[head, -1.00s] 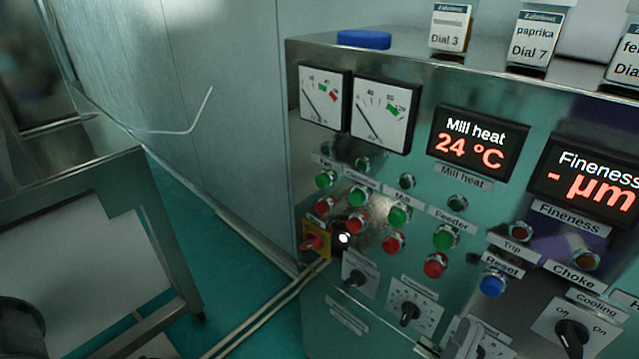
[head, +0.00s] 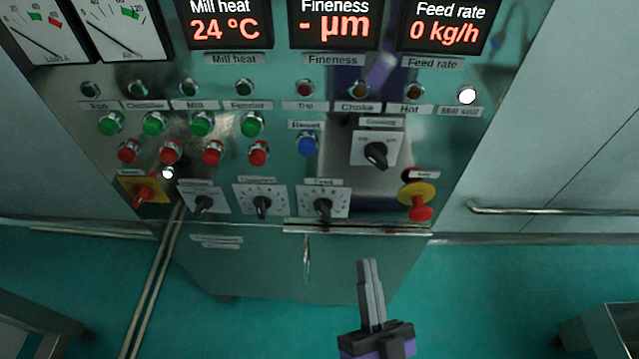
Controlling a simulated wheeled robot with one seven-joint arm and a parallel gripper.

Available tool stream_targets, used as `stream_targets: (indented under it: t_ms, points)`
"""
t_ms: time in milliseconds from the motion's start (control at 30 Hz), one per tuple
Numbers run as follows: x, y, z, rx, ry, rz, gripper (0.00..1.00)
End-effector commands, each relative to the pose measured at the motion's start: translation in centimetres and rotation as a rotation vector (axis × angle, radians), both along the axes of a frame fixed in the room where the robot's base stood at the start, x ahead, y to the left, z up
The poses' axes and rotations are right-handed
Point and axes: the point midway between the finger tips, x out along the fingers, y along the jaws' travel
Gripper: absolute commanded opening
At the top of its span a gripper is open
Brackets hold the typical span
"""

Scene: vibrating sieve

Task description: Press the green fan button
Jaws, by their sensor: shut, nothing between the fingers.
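The green fan button (head: 111,123) is the leftmost green button on the metal control panel, under a label that reads Fan. A dark lamp (head: 90,89) sits above that label and a red button (head: 129,151) sits below the green one. My gripper (head: 369,264) is at the lower middle of the head view, below the panel and well to the right of the fan button. Its fingers are together and empty, pointing up in the picture. It appears apart from the panel. Nothing hides the fan button.
More green buttons (head: 202,124) and red buttons stand close to its right. A yellow-backed red switch (head: 144,191), several dials (head: 262,205) and a red mushroom button (head: 419,212) are lower on the panel. Teal floor lies below. A metal cart (head: 607,331) stands at right.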

Motion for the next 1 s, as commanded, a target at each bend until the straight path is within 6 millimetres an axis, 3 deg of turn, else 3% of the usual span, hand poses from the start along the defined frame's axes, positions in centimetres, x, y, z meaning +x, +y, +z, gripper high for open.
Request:
stream_targets:
  t_ms: [100, 300, 600, 800, 1000]
  points:
    - [-3.9, -3.1, -1.5, -0.082, 0.117, -0.038, 0.0]
    - [-10.0, -7.2, -2.7, -0.213, 0.317, -0.091, 0.0]
    - [-17.7, -11.4, -2.3, -0.375, 0.599, -0.153, 0.0]
    - [-19.9, -12.4, -1.8, -0.423, 0.689, -0.17, 0.0]
    - [-20.3, -12.6, -1.8, -0.43, 0.705, -0.172, 0.0]
